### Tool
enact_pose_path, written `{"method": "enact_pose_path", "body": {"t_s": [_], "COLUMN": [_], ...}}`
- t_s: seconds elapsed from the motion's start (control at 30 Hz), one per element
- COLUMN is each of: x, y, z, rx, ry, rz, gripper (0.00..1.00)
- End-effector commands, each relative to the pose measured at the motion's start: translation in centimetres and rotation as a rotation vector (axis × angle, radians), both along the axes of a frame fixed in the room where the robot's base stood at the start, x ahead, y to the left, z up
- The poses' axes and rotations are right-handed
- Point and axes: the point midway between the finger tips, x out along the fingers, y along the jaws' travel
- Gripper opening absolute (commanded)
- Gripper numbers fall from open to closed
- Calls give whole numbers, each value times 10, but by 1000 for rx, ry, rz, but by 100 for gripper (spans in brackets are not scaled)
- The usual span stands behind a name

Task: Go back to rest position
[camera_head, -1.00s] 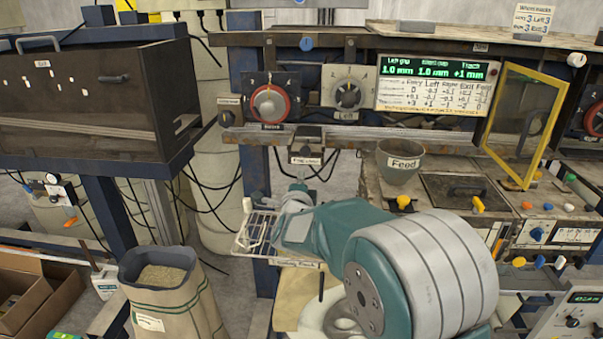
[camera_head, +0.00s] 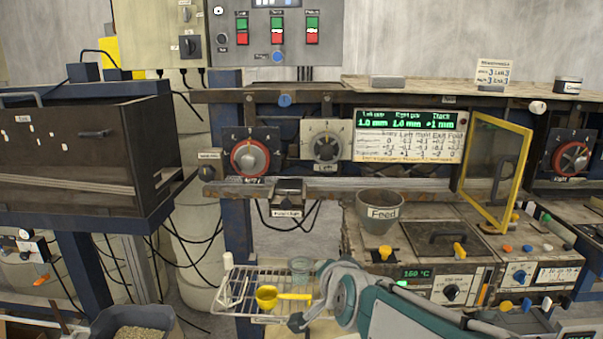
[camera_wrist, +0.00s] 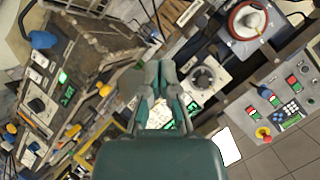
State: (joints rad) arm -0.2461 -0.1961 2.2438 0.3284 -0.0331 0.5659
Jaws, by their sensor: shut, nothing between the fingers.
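My gripper (camera_wrist: 158,68) is shut and empty in the wrist view, its two grey fingertips close together.
The Feed bucket (camera_head: 380,212) stands on the machine to the right of the rack.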

Motion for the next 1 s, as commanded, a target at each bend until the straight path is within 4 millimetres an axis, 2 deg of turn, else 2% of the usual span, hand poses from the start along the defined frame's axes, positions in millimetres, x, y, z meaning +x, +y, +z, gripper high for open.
{"method": "enact_pose_path", "body": {"t_s": [0.03, 0.17, 0.4, 0.5, 0.6, 0.67, 1.0], "x": [-20, -73, -178, -209, -227, -231, -231], "y": [-13, -41, -92, -105, -112, -114, -114], "z": [1, -9, -37, -47, -52, -54, -54], "rx": [-70, -265, -581, -662, -702, -711, -712], "ry": [31, 141, 369, 447, 491, 505, 506], "rz": [33, 135, 312, 364, 396, 404, 406], "gripper": [0, 0, 0, 0, 0, 0, 0]}}
